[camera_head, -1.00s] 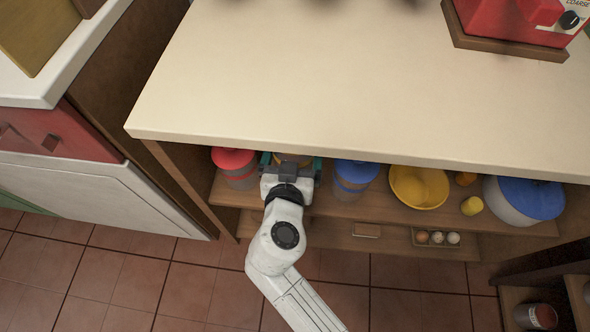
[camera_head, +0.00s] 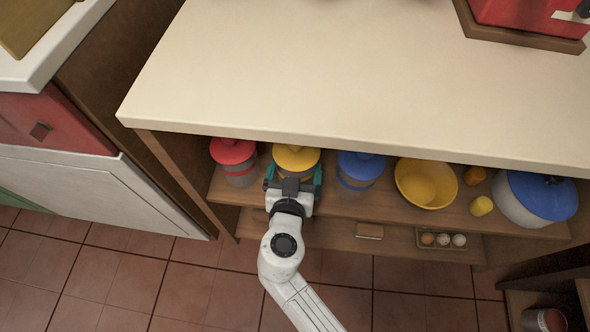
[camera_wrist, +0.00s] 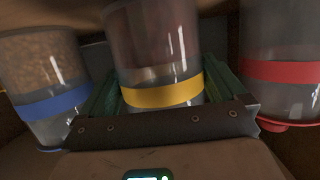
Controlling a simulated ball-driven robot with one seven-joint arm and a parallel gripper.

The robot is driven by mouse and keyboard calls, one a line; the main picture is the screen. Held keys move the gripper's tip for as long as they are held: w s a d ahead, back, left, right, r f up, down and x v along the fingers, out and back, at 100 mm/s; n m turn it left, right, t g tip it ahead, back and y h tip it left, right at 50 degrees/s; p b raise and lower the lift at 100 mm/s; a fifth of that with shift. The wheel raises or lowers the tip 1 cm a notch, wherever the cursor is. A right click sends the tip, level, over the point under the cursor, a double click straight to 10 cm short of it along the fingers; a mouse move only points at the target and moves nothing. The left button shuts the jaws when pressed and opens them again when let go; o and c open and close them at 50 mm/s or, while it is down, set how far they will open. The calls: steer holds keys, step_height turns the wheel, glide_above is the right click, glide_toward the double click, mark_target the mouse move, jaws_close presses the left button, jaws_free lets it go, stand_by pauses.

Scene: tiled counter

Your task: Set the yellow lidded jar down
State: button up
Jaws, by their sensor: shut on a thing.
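The yellow lidded jar (camera_head: 297,158) is at the upper shelf's front, between a red-lidded jar (camera_head: 234,158) and a blue-lidded jar (camera_head: 358,170). My gripper (camera_head: 294,178) is shut around its body from the front, below the lid. In the wrist view, which is upside down, the green fingers stand on both sides of the jar's yellow band (camera_wrist: 162,95). The jar looks roughly upright. Its base is hidden behind my gripper, so I cannot tell whether it touches the shelf.
The shelf (camera_head: 385,208) sits under a pale countertop (camera_head: 330,90) that overhangs it. Eggs in a tray (camera_head: 442,240) are lower down. The neighbouring jars stand close on both sides.

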steer(key=shift+f, duration=0.1)
steer(key=o, duration=1.1)
steer(key=shift+o, duration=0.2)
steer(key=shift+s+r, duration=0.2)
steer(key=p+v, duration=0.2)
steer(key=v, duration=0.9)
steer(key=shift+s, duration=0.3)
steer(key=shift+d+r, duration=0.1)
